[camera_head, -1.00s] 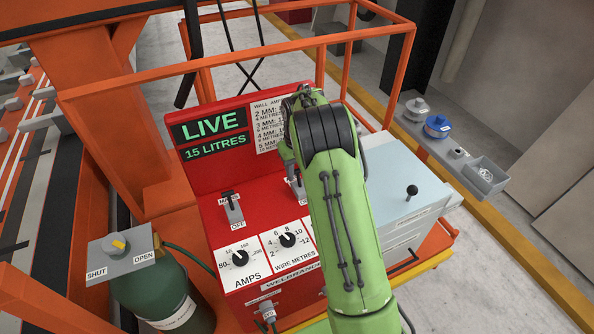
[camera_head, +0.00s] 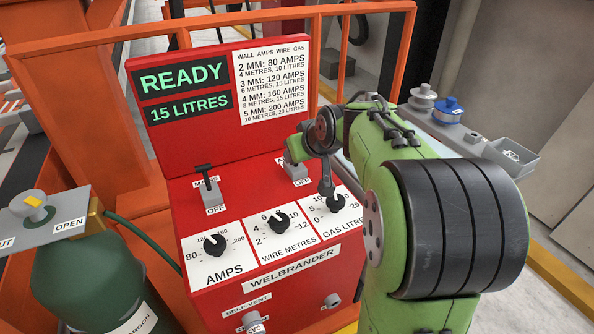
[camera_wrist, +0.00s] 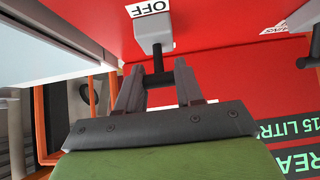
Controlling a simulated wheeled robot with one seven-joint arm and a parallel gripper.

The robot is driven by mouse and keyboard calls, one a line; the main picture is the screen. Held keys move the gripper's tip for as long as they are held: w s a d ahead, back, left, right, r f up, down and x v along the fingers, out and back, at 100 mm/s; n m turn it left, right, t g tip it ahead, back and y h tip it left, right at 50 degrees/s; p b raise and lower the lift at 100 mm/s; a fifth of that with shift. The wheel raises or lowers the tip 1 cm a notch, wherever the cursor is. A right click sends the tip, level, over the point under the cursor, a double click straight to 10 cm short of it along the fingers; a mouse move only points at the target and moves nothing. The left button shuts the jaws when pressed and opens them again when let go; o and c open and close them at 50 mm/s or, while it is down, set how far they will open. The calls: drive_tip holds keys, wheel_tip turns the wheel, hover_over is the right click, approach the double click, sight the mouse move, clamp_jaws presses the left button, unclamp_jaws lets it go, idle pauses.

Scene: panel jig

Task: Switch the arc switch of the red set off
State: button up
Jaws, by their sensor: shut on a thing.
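The red set (camera_head: 160,205) stands in the middle of the head view, and its display (camera_head: 182,78) reads READY. In the wrist view the arc switch (camera_wrist: 153,35) shows as a grey block with a black handle, beside the OFF label. My gripper (camera_wrist: 160,74) is shut on that black handle, one finger on each side. I cannot tell the lever's exact tilt. In the head view my arm largely hides the gripper.
The mains switch (camera_head: 209,190) stands to the left on the same panel. The amps dial (camera_head: 213,245), wire dial (camera_head: 279,221) and gas dial (camera_head: 336,203) lie in front. A green gas bottle (camera_head: 95,280) stands left; an orange rail (camera_head: 250,25) runs behind.

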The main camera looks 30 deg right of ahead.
drive_tip(key=shift+s+f+t+b, duration=0.3)
drive_tip(key=shift+t+b, duration=0.4)
drive_tip(key=shift+b, duration=0.35)
drive_tip(key=shift+r, duration=0.15)
drive_tip(key=o, duration=1)
drive_tip(key=shift+o, duration=0.2)
drive_tip(key=p+v, duration=0.4)
drive_tip(key=v, duration=1.2)
drive_tip(key=shift+s+a+f, duration=0.1)
drive_tip(key=shift+f, duration=0.15)
